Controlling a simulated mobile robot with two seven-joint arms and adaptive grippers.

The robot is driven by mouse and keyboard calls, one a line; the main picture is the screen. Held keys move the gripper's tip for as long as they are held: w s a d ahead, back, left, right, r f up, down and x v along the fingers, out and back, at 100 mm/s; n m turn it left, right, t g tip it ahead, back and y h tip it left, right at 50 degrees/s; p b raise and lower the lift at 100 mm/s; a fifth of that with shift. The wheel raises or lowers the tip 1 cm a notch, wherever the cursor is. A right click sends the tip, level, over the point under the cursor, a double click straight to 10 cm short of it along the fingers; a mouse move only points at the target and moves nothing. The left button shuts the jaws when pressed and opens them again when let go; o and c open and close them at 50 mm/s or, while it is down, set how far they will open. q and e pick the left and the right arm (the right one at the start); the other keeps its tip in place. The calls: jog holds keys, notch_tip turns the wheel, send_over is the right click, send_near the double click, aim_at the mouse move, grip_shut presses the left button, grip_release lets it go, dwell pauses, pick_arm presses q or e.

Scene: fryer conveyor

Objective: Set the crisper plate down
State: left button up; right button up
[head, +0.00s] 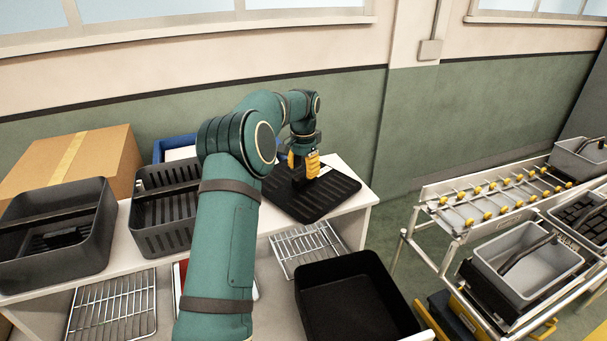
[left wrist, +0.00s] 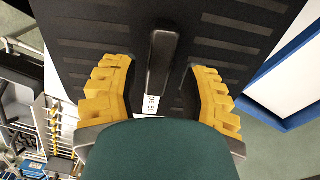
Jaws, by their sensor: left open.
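The crisper plate (head: 333,191) is a flat black slotted plate with a raised central handle. It lies flat at the right end of the white shelf top. In the left wrist view the plate (left wrist: 100,28) fills the upper middle, and its black handle (left wrist: 160,62) carries a small white label. My left gripper (head: 305,165) is above the plate at the handle. Its yellow fingers (left wrist: 158,95) stand open on both sides of the handle, with gaps visible between fingers and handle. My right gripper is in neither view.
Dark grey baskets (head: 164,219) and a cardboard box (head: 72,160) stand left on the shelf. A blue-rimmed tray (head: 172,143) is behind my arm. Wire racks (head: 113,306) and a black bin (head: 352,300) sit lower in front. A roller conveyor (head: 505,196) stands at right.

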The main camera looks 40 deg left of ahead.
aim_at(303, 174)
pick_arm(q)
notch_tip(303, 174, up, 10)
jog(key=p, duration=0.1)
jog(key=shift+s, duration=0.1)
dwell(0.7)
